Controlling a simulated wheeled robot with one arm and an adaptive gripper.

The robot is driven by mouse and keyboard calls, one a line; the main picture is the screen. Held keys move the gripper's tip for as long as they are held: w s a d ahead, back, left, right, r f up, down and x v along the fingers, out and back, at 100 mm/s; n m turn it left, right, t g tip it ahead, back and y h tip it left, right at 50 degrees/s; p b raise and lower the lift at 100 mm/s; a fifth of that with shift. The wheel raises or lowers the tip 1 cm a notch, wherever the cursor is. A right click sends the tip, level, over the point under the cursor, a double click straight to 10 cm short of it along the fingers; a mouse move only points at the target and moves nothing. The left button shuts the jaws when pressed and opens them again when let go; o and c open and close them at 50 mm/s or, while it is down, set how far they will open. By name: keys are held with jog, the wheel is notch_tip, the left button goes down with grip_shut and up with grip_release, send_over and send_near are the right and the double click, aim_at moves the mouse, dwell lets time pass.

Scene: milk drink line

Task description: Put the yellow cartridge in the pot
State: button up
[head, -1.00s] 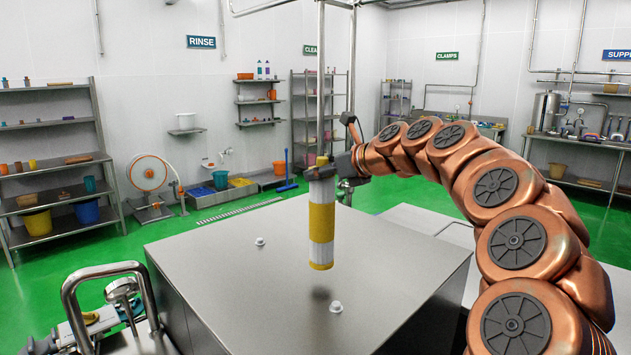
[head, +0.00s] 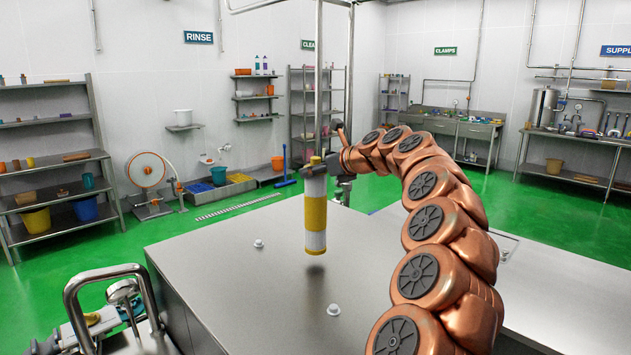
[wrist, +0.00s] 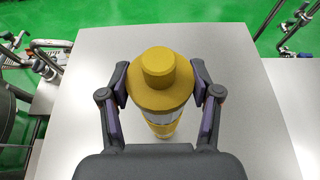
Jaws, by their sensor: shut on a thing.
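The yellow cartridge (head: 316,215) is a tall cylinder with yellow and white bands. It hangs about upright in the air above the steel table top, with a shadow below it. My gripper (head: 316,168) is shut around its upper end. In the wrist view, the cartridge's round yellow cap and knob (wrist: 158,68) show between the two fingers of my gripper (wrist: 162,88). The cartridge's lower part is mostly hidden there. I cannot make out a pot for certain in either view.
The steel table (head: 220,275) is mostly bare, with two small white knobs (head: 259,243) (head: 333,310) on top. A metal fitting with a bent handle and gauge (head: 122,290) stands at the lower left. Shelves (head: 50,160) line the wall beyond the green floor.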

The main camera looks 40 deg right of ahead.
jog(key=shift+f+p, duration=0.5)
jog(key=shift+f, duration=1.15)
jog(key=o, duration=1.6)
jog(key=shift+f, duration=0.1)
jog(key=shift+s, duration=0.15)
jog(key=b, duration=0.4)
send_near(324, 180)
jog(key=shift+w+f, duration=0.1)
jog(key=shift+w, duration=0.35)
jog(key=shift+a, duration=0.15)
